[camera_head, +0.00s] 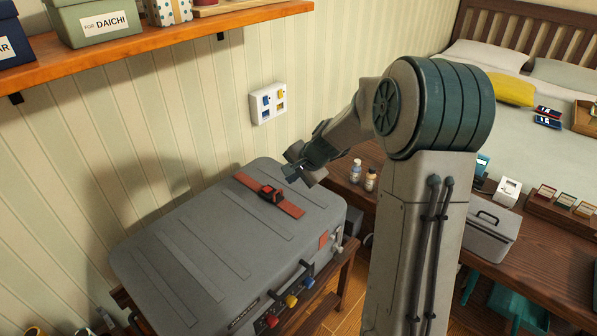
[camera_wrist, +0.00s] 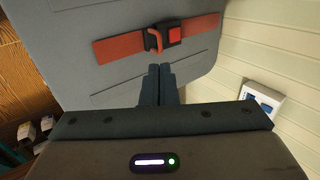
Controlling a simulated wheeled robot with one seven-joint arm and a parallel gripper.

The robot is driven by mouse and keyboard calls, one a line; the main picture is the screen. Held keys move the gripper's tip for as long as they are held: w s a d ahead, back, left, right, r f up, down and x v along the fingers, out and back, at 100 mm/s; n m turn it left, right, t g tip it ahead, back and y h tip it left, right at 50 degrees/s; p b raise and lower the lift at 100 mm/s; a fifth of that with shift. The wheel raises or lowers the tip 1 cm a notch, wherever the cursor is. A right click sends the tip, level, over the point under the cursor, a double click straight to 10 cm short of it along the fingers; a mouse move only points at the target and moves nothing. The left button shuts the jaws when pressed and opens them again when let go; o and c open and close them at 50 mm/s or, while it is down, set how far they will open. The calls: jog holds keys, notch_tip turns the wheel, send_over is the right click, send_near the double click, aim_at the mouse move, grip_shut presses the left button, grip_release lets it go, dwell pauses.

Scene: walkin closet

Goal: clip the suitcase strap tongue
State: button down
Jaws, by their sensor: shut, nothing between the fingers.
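A large grey suitcase (camera_head: 205,262) lies flat on a wooden stand, with a red strap across its lid. The strap (camera_head: 288,207) has a black buckle (camera_head: 271,195) at its middle. In the wrist view the strap (camera_wrist: 120,47) runs across the lid, and the buckle (camera_wrist: 166,36) shows a red square and an orange-red loop at its left side. Whether the tongue sits inside the buckle cannot be told. My gripper (camera_head: 296,170) is above the lid beyond the strap. In the wrist view its fingers (camera_wrist: 160,72) are together and empty, pointing at the buckle, apart from it.
A wall panel (camera_head: 267,103) with blue and yellow pieces is behind my gripper. A wooden shelf (camera_head: 160,38) with boxes overhangs the left. Small bottles (camera_head: 370,179) stand on a desk beside my arm. Colored knobs (camera_head: 291,300) stick out of the suitcase's front side.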

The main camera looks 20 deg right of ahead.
aim_at(278, 191)
jog(key=x, duration=0.8)
jog(key=shift+w+a+f+b, duration=0.15)
jog(key=shift+w+a+b, duration=0.15)
jog(key=shift+a+b, duration=0.05)
dwell(0.3)
